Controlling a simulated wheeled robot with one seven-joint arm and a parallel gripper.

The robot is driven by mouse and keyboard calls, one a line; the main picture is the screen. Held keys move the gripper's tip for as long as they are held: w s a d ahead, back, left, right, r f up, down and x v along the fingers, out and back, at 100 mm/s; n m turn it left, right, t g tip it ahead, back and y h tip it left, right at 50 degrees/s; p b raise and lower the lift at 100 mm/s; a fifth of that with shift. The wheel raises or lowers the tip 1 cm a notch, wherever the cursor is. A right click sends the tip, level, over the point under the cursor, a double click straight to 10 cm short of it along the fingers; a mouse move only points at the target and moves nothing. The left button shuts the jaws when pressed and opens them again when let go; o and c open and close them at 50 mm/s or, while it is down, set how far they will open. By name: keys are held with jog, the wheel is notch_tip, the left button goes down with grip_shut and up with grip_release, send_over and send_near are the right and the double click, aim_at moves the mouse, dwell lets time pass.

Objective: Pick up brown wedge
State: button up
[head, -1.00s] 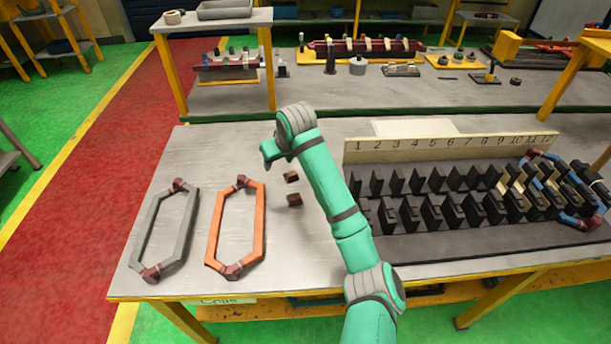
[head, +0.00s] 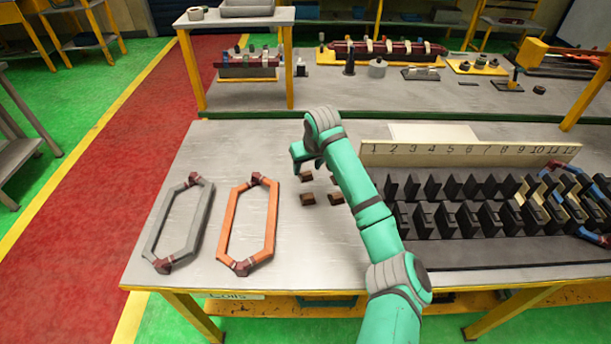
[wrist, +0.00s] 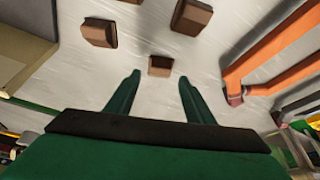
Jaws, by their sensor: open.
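Several small brown wedges lie on the grey table. In the head view, one brown wedge (head: 307,198) lies left of my arm, another (head: 306,176) lies behind it, and one more (head: 336,198) shows close beside the arm. In the wrist view, one wedge (wrist: 160,66) appears between and just beyond the fingertips of my gripper (wrist: 159,78). Two others (wrist: 98,31) (wrist: 190,18) are farther up the picture, and another is cut by the top edge. My gripper is open and empty, above the table; its fingers are not clear in the head view.
A grey coil frame (head: 208,222) and an orange coil frame (head: 230,225) lie left of the wedges. The black slotted stator (head: 470,255) with a numbered board (head: 470,152) stands to the right. The table (head: 255,150) is clear behind the orange frame.

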aim_at(305, 174)
jog(key=shift+x, duration=1.4)
jog(key=shift+c, duration=0.2)
jog(key=c, duration=1.1)
jog(key=shift+r, duration=0.1)
